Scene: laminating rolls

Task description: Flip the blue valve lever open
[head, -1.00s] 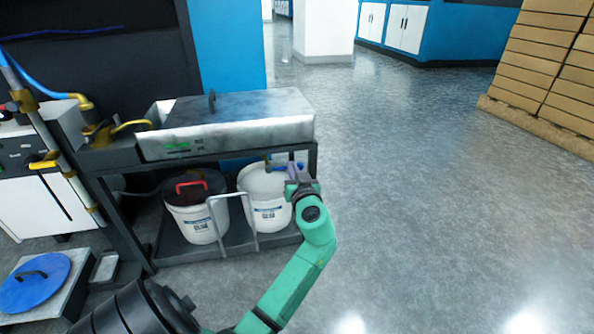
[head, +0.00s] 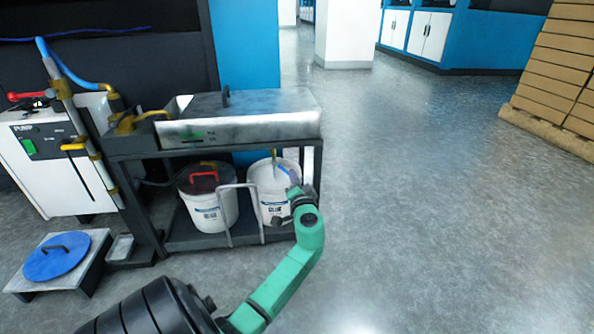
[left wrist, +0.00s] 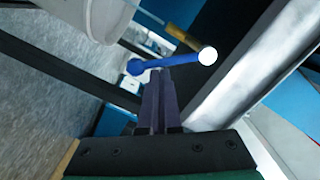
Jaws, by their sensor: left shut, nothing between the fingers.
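The blue valve lever (left wrist: 172,62) runs across the left wrist view, with a round blue end at left and a white-faced end at right. In the head view the lever (head: 286,170) is small and slants down to the right beside the short brass pipe (head: 274,154) under the steel trough. My left gripper (head: 294,192) is shut and empty, just below the lever. In the left wrist view its fingertips (left wrist: 160,76) come right up to the lever's middle; I cannot tell whether they touch it. My right gripper is not in view.
The steel trough (head: 240,127) sits on a dark cart. Two white buckets stand on its lower shelf, one with a red handle (head: 207,203) and one (head: 270,200) behind my left gripper. A blue round lid (head: 57,257) lies at left.

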